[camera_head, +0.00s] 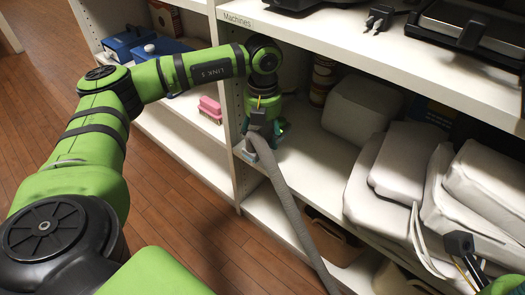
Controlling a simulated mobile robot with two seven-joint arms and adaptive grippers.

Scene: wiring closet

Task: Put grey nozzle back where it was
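A grey ribbed hose (296,216) runs from my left gripper down past the shelf's front edge to the bottom of the head view. Its upper end, with the grey nozzle (251,146), is bent over right at the gripper, by the upright at the shelf's left end. The nozzle is small and partly hidden. My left gripper (262,131) points down there, at the nozzle. Its fingertips are not clear, so I cannot tell whether they are closed on it. My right gripper (465,257) shows only in part at the bottom right, in front of the white bundles.
White padded bundles (402,160) and a pale box (363,109) fill the shelf's right side. A brown jar (322,79) stands behind my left wrist. The upper shelf (330,35) labelled Machines overhangs. Pink (210,108) and blue (130,42) items lie on the left shelves.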

